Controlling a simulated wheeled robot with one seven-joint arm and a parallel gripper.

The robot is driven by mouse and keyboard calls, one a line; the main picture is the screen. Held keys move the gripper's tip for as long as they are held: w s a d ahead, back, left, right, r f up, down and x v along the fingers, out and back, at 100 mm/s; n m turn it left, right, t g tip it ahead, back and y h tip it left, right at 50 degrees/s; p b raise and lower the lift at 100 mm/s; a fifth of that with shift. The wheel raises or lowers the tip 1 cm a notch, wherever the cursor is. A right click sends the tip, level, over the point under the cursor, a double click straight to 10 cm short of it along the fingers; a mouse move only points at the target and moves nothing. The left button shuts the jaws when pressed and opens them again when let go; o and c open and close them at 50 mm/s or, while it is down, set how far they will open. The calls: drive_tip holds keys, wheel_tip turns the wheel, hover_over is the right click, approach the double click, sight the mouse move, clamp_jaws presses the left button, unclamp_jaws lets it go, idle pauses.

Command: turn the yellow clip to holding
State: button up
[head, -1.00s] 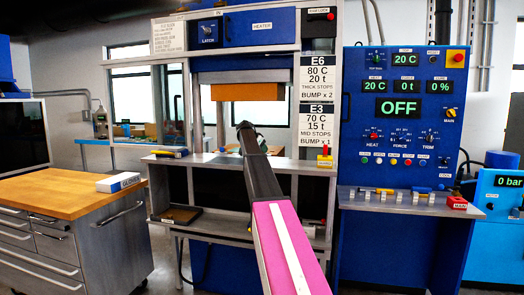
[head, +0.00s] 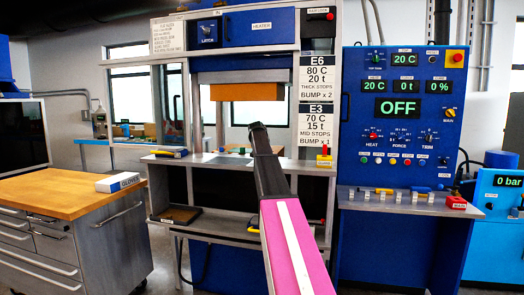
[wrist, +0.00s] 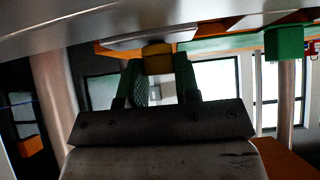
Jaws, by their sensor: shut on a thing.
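The yellow clip (wrist: 158,54) shows in the wrist view between my two dark green fingertips, at the edge of a grey and orange plate. My gripper (wrist: 158,70) is shut on it. The wrist picture appears upside down, so the plate lies along the top. In the head view my arm reaches into the press opening, and its dark forearm hides my fingers and the clip. I cannot tell from these frames which way the clip is turned.
An orange block (head: 247,91) hangs above the opening. A green block (wrist: 284,43) sits on the plate side in the wrist view. A yellow and red part (head: 324,160) stands on the right of the press shelf (head: 205,160). The control panel (head: 400,130) reads OFF.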

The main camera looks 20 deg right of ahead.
idle(0.4)
drive_tip(key=o, duration=0.9)
drive_tip(key=shift+s+r, duration=0.1)
drive_tip(key=v, duration=1)
drive_tip(key=shift+s+a+r, duration=0.15)
drive_tip(key=shift+s+r, duration=0.05)
drive_tip(key=shift+s, duration=0.05)
